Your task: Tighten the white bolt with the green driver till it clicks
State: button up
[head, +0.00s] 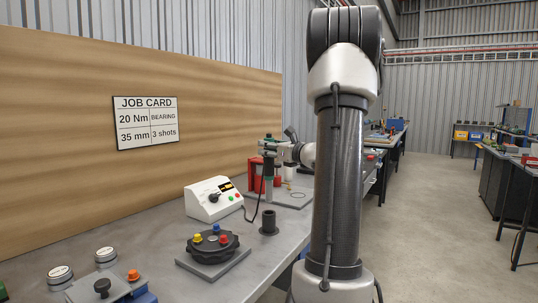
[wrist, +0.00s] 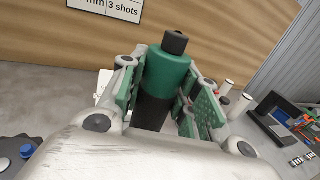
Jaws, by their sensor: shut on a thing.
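The driver's lower end is hard to make out. A black round part (head: 213,246) on a grey plate carries yellow (head: 197,238), blue (head: 216,229) and red (head: 224,239) bolts, front left of the driver and apart from it. I cannot make out a white bolt on it.
A white controller box (head: 213,203) with a knob stands left of the driver. A dark cup-like holder (head: 269,223) stands nearer on the bench. Gauges (head: 60,275) sit front left. A job card (head: 146,122) hangs on the wooden board.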

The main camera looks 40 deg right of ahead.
jog(key=shift+r, duration=3.8)
